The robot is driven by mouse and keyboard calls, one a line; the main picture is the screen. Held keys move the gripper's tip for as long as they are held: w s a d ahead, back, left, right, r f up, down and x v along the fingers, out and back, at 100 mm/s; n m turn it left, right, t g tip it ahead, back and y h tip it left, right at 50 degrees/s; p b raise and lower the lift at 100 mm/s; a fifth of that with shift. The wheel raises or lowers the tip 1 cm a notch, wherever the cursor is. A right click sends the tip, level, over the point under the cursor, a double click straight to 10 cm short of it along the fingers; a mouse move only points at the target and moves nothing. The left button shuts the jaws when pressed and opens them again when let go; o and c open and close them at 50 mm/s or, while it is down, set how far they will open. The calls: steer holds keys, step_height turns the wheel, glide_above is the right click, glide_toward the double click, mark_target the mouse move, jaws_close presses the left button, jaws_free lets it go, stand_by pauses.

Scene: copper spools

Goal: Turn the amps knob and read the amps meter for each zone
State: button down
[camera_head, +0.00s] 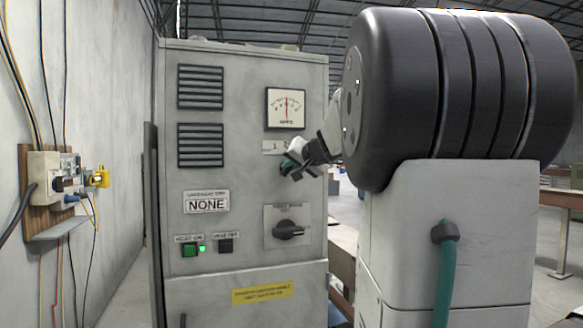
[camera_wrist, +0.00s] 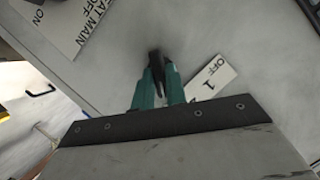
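The grey cabinet (camera_head: 245,95) carries a white dial meter (camera_head: 286,108) with a red needle near mid-scale; its lettering is too small to read. Below the meter is a small white label (camera_head: 272,147). My gripper (camera_head: 291,170) is at the panel just beneath this label and hides the amps knob in the head view. In the wrist view the teal fingers close around a dark knob (camera_wrist: 155,62), which they partly cover. A tilted white label (camera_wrist: 211,78) reading "OFF" and "1" lies to the right of the fingers.
A black rotary switch (camera_head: 288,230) sits lower on the panel. A wall box (camera_head: 55,175) with cables is at left. A table (camera_head: 561,199) stands far right.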

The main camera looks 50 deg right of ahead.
steer(key=shift+s+d+f+m+t+y, duration=0.1)
steer(key=shift+m+t+y, duration=0.4)
steer(key=shift+m, duration=0.7)
steer(key=shift+f+m+t+y, duration=0.15)
steer(key=shift+m+t+y, duration=0.15)
steer(key=shift+m+t, duration=0.8)
steer(key=shift+m, duration=0.5)
steer(key=c, duration=1.4)
jaws_free()
steer(key=shift+c, duration=0.2)
steer(key=shift+s, duration=0.1)
steer(key=s+a+r, duration=0.1)
steer(key=s, duration=0.6)
steer(key=shift+s+a, duration=0.15)
steer(key=shift+s, duration=0.15)
